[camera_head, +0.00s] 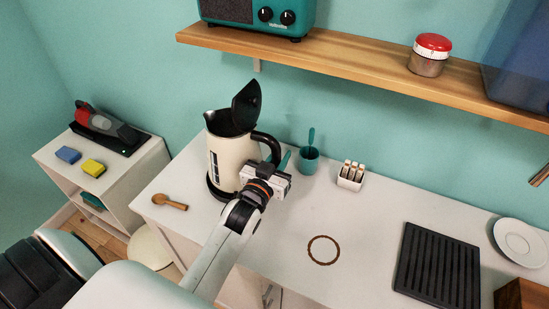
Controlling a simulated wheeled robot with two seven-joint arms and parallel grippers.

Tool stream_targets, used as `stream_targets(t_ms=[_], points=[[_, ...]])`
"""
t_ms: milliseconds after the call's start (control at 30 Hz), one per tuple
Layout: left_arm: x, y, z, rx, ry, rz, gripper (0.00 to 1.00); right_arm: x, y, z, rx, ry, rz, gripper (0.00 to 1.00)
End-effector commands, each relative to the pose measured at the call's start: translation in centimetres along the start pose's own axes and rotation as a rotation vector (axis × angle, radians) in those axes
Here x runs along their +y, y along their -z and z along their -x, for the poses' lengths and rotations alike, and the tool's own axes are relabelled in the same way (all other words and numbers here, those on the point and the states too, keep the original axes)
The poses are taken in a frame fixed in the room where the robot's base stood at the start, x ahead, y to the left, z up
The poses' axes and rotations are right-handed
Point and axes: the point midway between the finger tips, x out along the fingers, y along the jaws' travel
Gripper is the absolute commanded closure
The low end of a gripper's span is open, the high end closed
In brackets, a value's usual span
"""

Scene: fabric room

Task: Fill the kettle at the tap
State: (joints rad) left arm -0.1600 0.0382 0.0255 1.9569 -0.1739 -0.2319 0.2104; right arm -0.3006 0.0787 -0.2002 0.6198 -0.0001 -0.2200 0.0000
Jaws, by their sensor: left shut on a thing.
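The cream kettle (228,158) with a black handle stands upright on the white counter, on a dark base. Its black lid (247,104) is tilted wide open, and its spout points left. My left gripper (272,172) is at the right side of the kettle, shut on the lower part of its handle (268,146). The fingertips are mostly hidden by the gripper body. No tap is in view. My right gripper is not in view.
A teal cup (309,160) and a small white holder (351,175) stand right of the kettle. A wooden spoon (170,202) lies to its left. A brown ring (323,250) and black ribbed mat (438,267) are on the counter. A wooden shelf (350,72) overhangs behind.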

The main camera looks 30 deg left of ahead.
Motion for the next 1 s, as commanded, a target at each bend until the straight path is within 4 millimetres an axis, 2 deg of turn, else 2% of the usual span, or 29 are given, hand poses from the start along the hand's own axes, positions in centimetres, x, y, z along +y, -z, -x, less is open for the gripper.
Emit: stream_targets(t_ms=[467,1000], points=[[0.0,-3.8,0.0,-0.012,0.001,-0.006,1.0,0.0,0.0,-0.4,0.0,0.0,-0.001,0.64],[0.0,-3.3,6.8,-0.007,0.0,-0.005,1.0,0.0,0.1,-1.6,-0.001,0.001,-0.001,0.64]])
